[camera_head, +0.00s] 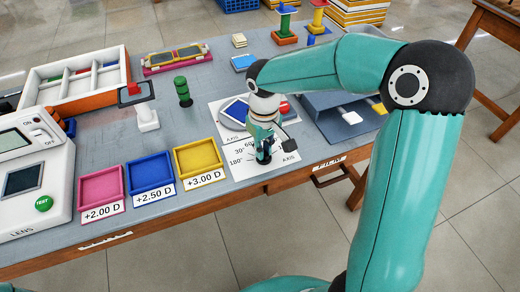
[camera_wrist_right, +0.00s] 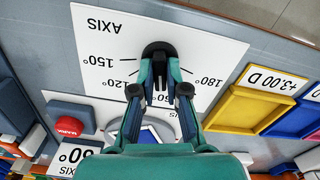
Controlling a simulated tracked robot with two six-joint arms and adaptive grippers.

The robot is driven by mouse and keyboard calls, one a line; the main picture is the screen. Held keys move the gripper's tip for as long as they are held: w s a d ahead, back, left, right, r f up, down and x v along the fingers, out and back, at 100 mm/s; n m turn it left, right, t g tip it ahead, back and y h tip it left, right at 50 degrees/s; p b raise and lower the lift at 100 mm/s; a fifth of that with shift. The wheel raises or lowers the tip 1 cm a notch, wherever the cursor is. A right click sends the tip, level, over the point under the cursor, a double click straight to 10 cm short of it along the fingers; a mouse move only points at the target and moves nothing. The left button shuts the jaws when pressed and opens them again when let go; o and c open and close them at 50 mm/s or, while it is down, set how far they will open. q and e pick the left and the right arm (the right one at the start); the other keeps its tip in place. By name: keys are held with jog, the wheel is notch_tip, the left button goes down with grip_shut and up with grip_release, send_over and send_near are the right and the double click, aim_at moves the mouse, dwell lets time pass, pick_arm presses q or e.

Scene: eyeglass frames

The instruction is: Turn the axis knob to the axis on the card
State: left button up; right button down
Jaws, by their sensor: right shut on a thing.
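The axis knob (camera_wrist_right: 158,50) is a dark round piece on a white dial sheet (camera_wrist_right: 100,60) printed with degree marks, among them 150°, 120° and 180°. My right gripper (camera_wrist_right: 160,68) is shut on the knob from above, with its fingers on either side. In the head view, my right gripper (camera_head: 264,156) hides most of the knob on the dial sheet (camera_head: 240,171). Which mark the knob points to is hidden. The axis card (camera_wrist_right: 72,158) shows partly at the lower left of the wrist view; its number is cut off. My left gripper is not in view.
A red MARK button (camera_wrist_right: 70,127) is near the card. Pink (camera_head: 101,187), blue (camera_head: 151,176) and yellow (camera_head: 198,158) trays line the front edge, left of the dial. A white device (camera_head: 30,180) stands far left. A grey holder (camera_head: 330,117) stands right of the dial.

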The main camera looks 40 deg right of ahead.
jog(key=c, duration=1.2)
grip_release()
jog(key=shift+r, duration=0.15)
notch_tip(320, 180, up, 12)
jog(key=shift+f, duration=0.15)
